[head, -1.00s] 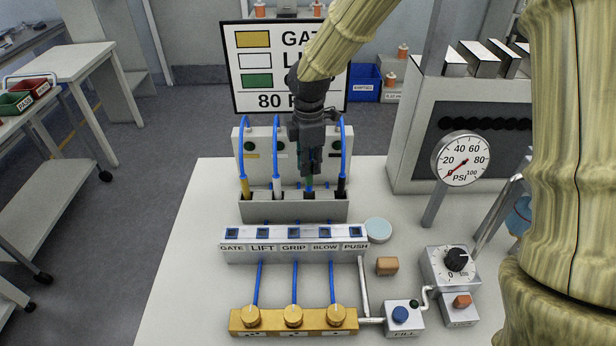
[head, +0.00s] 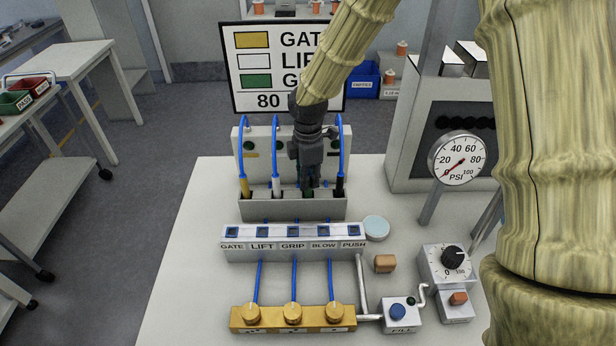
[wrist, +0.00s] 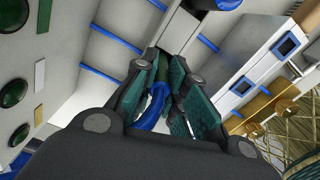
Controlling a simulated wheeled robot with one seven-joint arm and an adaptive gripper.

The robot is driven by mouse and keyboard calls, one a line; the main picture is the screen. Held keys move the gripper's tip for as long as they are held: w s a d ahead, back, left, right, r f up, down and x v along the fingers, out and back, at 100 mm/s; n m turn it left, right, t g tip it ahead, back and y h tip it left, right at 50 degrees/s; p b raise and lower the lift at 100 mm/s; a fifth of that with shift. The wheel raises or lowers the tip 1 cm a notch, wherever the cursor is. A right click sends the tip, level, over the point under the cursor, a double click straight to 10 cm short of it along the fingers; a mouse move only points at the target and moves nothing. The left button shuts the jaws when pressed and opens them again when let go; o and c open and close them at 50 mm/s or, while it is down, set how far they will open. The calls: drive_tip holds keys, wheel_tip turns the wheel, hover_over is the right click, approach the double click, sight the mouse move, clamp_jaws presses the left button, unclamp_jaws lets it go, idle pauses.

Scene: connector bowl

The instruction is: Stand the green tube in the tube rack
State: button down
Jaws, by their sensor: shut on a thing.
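The green tube, with a blue hose on its end, is between the fingers of my gripper (head: 311,182); it shows in the wrist view (wrist: 162,72). My gripper is shut on it over the grey tube rack (head: 292,211). The tube lines up with the slot between the white tube (head: 277,187) and the black tube (head: 340,187). Its lower end is at the rack's top, mostly hidden by my fingers, so I cannot tell how deep it sits. The yellow tube (head: 245,187) stands at the rack's left end.
A panel with blue hoses stands behind the rack. In front are a labelled block (head: 294,242), a brass valve bar (head: 292,318) and a fill box (head: 400,315). A gauge (head: 459,158) stands to the right. A sign (head: 283,70) rises behind.

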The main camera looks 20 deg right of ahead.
drive_tip(key=c, duration=1.5)
unclamp_jaws()
drive_tip(key=shift+o, duration=0.2)
wheel_tip(320, 180, up, 12)
drive_tip(key=b, duration=0.2)
drive_tip(key=shift+r, duration=0.15)
drive_tip(key=shift+a, duration=0.1)
